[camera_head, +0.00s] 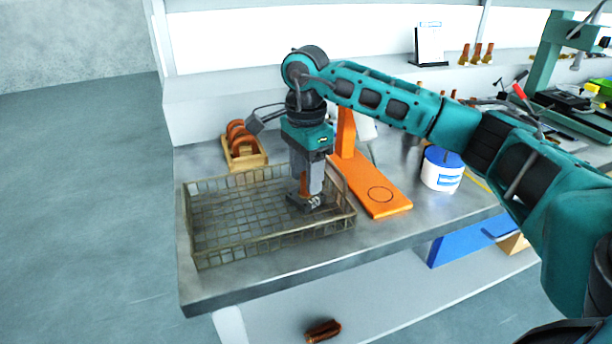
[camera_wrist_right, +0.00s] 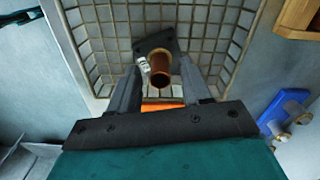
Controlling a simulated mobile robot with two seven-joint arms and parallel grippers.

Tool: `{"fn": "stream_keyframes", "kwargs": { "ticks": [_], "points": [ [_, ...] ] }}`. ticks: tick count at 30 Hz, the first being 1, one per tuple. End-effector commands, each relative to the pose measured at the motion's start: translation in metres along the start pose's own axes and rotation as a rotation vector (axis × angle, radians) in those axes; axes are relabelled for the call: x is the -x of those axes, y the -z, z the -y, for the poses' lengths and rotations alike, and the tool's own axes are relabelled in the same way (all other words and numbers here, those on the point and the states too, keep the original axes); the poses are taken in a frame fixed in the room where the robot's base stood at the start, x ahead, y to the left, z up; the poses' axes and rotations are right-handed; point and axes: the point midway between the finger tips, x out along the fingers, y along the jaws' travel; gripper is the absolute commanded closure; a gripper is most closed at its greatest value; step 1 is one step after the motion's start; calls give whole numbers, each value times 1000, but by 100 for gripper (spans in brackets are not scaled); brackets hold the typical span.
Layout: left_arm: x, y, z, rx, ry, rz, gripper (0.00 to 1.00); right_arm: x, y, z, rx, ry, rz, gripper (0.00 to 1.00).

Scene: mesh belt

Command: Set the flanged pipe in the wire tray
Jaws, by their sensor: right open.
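The flanged pipe, a copper-coloured tube with a dark square flange, stands in the wire tray near its right end, flange down on the mesh. In the wrist view the pipe (camera_wrist_right: 160,72) points its open end towards the camera, and a pale label shows on its side. In the head view the pipe (camera_head: 304,186) is partly hidden by my right gripper (camera_head: 311,183). That gripper is open, pointing down, with a finger on either side of the pipe. The wire tray (camera_head: 225,249) sits at the bench's front left corner. My left gripper is out of view.
A wooden rack with orange rings (camera_head: 246,159) stands behind the tray. An orange stand (camera_head: 378,205) is close to the tray's right side, with a white tub with a blue lid (camera_head: 440,176) beyond it. The left part of the tray is empty.

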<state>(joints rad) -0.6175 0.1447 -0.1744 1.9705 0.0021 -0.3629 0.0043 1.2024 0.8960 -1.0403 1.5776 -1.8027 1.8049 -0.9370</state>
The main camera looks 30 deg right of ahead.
Motion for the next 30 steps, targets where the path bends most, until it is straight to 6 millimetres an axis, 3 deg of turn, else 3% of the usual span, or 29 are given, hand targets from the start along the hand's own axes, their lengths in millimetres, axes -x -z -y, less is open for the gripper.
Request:
{"fn": "stream_keyframes", "kwargs": {
  "ticks": [9,15,21,30],
  "points": [
    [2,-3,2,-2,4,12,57,69,0,1,1,5,1,52],
    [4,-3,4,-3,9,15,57,101,0,0,1,3,1,52],
    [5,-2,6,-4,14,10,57,111,0,0,0,1,1,52],
    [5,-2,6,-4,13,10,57,111,0,0,1,0,1,52]
  ]
}}
